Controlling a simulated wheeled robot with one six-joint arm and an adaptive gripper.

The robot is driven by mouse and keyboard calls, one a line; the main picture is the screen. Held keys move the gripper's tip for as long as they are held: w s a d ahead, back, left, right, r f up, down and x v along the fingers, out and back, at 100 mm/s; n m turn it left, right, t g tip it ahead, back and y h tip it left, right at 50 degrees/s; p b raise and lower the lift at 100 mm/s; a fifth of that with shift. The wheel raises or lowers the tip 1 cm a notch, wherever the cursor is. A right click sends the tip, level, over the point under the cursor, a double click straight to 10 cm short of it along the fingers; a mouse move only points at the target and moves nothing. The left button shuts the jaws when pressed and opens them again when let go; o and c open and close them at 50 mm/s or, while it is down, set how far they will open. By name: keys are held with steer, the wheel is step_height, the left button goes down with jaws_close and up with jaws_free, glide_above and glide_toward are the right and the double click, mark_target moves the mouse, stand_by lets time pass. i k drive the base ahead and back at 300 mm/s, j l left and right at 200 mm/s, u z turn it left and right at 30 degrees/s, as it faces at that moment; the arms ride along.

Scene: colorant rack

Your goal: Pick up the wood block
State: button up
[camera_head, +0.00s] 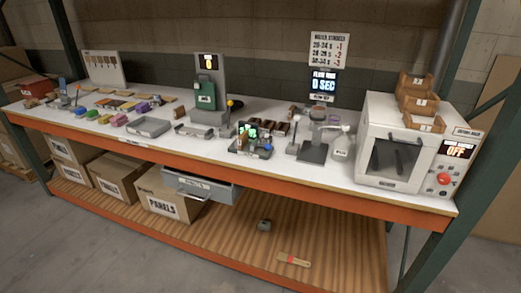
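I cannot single out one wood block with certainty. Several small flat tan and brown pieces (128,107) lie at the back left of the white bench top, too small to tell apart well. Small dark brown blocks (282,128) sit near the middle of the bench. A small grey block-like object (264,225) rests alone on the striped wooden lower shelf. My gripper is not in view, so its state and what it holds are hidden.
The orange-edged bench (330,190) carries a green-grey press (205,95), a grey tray (149,127) and a white oven (400,145) topped by wooden bins (418,103). Below are cardboard boxes (168,197), an open drawer (200,187) and a brush (294,261). Floor in front is clear.

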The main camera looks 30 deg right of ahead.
mark_target(180, 112)
steer(key=i+z, duration=0.2)
steer(key=i, duration=0.3)
steer(key=i+j+z, duration=0.15)
steer(key=i, duration=0.35)
steer(key=i+j+z, duration=0.2)
steer(key=i, duration=0.25)
steer(key=i+j+z, duration=0.2)
steer(key=i, duration=0.3)
